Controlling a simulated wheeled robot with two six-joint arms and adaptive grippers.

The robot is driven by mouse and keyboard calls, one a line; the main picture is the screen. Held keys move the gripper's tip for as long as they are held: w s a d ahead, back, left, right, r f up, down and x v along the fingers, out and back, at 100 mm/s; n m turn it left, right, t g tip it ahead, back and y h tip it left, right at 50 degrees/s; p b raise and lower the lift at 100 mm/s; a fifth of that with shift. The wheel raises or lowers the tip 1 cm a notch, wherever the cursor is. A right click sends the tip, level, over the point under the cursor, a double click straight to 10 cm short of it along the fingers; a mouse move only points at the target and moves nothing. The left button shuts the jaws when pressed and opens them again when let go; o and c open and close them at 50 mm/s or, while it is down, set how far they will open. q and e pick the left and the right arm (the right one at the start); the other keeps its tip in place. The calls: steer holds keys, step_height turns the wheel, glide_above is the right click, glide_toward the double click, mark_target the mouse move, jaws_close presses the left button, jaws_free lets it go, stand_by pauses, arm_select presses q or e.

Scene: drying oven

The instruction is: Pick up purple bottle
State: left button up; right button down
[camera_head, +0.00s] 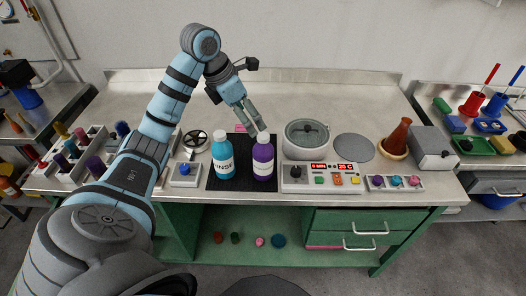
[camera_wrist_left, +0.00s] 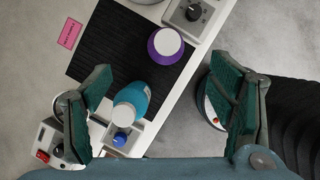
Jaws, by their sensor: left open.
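The purple bottle (camera_head: 263,160) with a white cap stands upright on a black mat (camera_head: 241,183) on the bench. It also shows from above in the left wrist view (camera_wrist_left: 173,51). A teal bottle (camera_head: 222,157) with a white cap and lettering stands just left of it; in the left wrist view it is the teal shape (camera_wrist_left: 133,96). My left gripper (camera_head: 251,120) is open and empty, just above and behind the purple bottle's cap. In the left wrist view its two fingers (camera_wrist_left: 165,100) are wide apart, with the purple bottle farther up the picture between them. My right gripper is not in view.
A control box (camera_head: 320,178) with red displays stands right of the purple bottle, and a round grey pot (camera_head: 306,138) behind it. A box with a blue knob (camera_head: 185,174) is left of the mat. A brown flask (camera_head: 397,138) stands farther right. The bench's back is clear.

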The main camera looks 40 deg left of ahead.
mark_target(267, 145)
arm_select(q)
steer(key=x, duration=0.9)
steer(key=d+x, duration=0.1)
steer(key=x, duration=0.3)
steer(key=shift+w+f, duration=0.2)
steer(key=shift+f, duration=0.05)
jaws_close()
